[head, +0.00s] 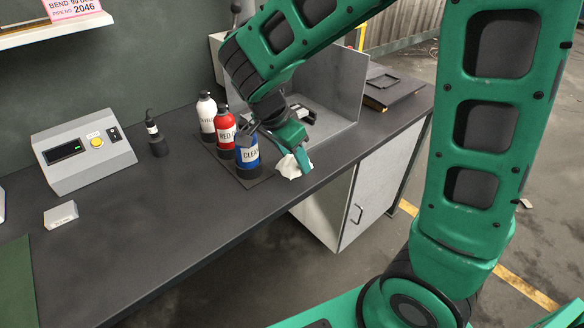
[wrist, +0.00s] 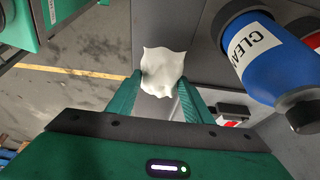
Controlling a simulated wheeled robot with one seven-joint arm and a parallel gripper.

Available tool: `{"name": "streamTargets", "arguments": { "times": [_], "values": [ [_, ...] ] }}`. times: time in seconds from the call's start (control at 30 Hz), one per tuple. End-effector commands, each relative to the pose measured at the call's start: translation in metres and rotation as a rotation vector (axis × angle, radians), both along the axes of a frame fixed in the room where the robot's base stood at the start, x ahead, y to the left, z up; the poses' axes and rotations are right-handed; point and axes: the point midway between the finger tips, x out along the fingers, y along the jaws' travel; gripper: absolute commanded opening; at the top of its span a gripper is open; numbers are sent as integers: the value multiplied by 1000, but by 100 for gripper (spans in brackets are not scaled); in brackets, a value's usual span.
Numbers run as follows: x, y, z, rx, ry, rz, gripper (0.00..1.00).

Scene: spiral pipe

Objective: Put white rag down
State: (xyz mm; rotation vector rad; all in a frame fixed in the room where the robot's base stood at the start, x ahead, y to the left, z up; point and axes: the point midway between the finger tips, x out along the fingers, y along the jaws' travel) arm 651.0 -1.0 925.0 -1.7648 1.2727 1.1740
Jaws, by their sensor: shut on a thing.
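The white rag (head: 290,167) is at the fingertips of my gripper (head: 297,157), near the front edge of the dark bench (head: 190,215). In the wrist view the crumpled rag (wrist: 162,72) sits between the two green fingers of my gripper (wrist: 156,92), which are shut on it. I cannot tell whether the rag touches the bench top. Part of the rag is hidden behind a finger in the head view.
A blue bottle (head: 247,156), a red bottle (head: 225,130) and a white bottle (head: 206,114) stand close left of my gripper. A grey panelled box (head: 335,95) stands behind it. A control box (head: 84,152) is at left. The bench's front middle is clear.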

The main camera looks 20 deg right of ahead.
Motion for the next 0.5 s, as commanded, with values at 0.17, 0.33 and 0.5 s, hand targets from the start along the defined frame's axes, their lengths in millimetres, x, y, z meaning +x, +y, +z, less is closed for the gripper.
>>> {"name": "streamTargets", "arguments": {
  "times": [0.17, 0.33, 0.5],
  "values": [
    [-1, -1, -22, -3, 4, -1, 22],
    [-1, -1, -37, 0, 1, -2, 22],
    [0, -1, -37, 0, 0, -2, 22]
  ]
}}
